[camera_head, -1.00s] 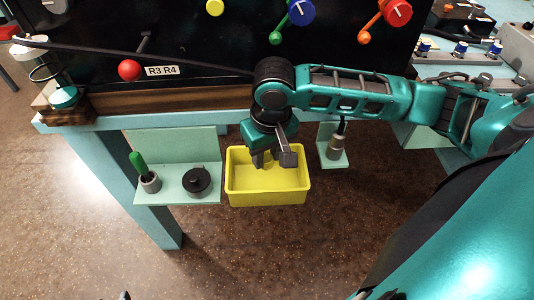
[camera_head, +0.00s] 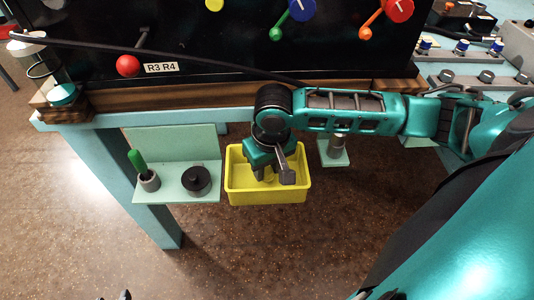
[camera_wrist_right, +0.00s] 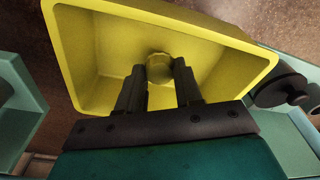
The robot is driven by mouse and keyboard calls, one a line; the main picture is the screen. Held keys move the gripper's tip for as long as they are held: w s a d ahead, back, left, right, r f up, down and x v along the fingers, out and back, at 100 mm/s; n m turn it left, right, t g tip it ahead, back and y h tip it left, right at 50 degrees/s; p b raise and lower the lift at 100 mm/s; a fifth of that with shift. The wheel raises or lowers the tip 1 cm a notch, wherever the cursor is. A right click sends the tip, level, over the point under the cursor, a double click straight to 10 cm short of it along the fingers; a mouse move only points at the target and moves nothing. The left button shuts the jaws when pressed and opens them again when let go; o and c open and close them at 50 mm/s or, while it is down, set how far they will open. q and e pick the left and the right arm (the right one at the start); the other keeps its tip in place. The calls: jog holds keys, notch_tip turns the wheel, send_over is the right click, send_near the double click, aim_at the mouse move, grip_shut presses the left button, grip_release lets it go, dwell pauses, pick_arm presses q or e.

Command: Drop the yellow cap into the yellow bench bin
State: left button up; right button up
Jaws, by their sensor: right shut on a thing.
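The yellow bench bin (camera_head: 268,196) is an open box beneath the bench edge. In the wrist view its rim (camera_wrist_right: 240,50) and inside walls fill most of the picture. My right gripper (camera_head: 272,178) points down over the bin's opening in the head view. The wrist view shows the right gripper (camera_wrist_right: 160,78) with its two dark fingers on either side of the small round yellow cap (camera_wrist_right: 159,67), shut on it. The cap appears against the bin's inside. In the head view I cannot clearly make out the cap. My left gripper is not clearly seen.
Left of the bin, a pale green shelf (camera_head: 172,192) holds a green-handled tool in a grey cup (camera_head: 149,181) and a black round part (camera_head: 196,180). Right of it, a small shelf (camera_head: 334,159) holds a grey cylinder (camera_head: 337,144). The bench edge (camera_head: 215,117) runs behind.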

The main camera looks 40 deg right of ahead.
aim_at(268, 173)
jog(key=o, duration=1)
pick_arm(q)
jog(key=shift+f, duration=0.15)
pick_arm(e)
jog(key=shift+r, duration=0.1)
jog(key=shift+r+b, duration=0.35)
jog(key=r, duration=0.2)
jog(key=r+p, duration=0.2)
jog(key=r, duration=0.1)
jog(key=shift+s+r, duration=0.25)
jog(key=shift+r, duration=0.05)
pick_arm(q)
jog(key=shift+s+a+r+y+p, duration=0.3)
jog(key=shift+s+a+r+p, duration=0.1)
jog(key=shift+a+r+p, duration=0.45)
pick_arm(e)
jog(key=r, duration=0.4)
jog(key=s+r, duration=0.1)
jog(key=r, duration=0.1)
jog(key=shift+a+r, duration=0.1)
jog(key=shift+r, duration=0.25)
pick_arm(q)
jog(key=shift+d+f, duration=0.15)
jog(key=shift+d, duration=0.05)
